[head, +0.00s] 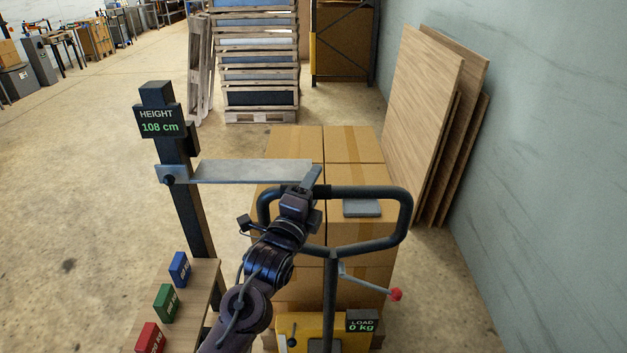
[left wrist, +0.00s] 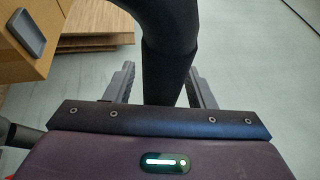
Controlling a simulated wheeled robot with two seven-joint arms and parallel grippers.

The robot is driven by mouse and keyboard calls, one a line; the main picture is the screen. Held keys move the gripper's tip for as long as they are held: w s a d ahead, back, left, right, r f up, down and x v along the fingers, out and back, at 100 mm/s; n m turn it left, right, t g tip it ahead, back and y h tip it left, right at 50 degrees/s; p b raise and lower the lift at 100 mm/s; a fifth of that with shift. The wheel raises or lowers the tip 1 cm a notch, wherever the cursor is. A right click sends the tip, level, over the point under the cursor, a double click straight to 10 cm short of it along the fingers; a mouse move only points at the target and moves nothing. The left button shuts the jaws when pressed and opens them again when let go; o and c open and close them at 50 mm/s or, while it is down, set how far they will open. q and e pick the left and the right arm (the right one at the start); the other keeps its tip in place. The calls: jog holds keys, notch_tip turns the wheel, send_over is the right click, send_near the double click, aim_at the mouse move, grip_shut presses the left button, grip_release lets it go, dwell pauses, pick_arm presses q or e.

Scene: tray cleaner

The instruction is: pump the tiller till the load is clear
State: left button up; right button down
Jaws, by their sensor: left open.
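The tiller (head: 400,218) is a black loop handle on an upright shaft, standing in front of the load. My left gripper (head: 313,180) is at the top bar of the loop, left of its middle. In the left wrist view the black bar (left wrist: 165,45) lies between the two open fingers, which are apart on either side of it. The load is a stack of cardboard boxes (head: 355,148) behind the tiller. A yellow pump body (head: 295,325) carries a display (head: 362,321) reading LOAD 0 kg. My right gripper is not in view.
A post sign (head: 160,121) reads HEIGHT 108 cm, and a flat grey arm (head: 240,171) reaches from the post over the boxes. A red-knobbed lever (head: 395,294) sticks out right of the shaft. Blue, green and red blocks stand on a wooden bench (head: 205,275). Boards (head: 425,110) lean on the right wall.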

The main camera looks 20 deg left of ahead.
pick_arm(q)
grip_shut()
dwell(0.4)
jog(key=shift+f, duration=0.1)
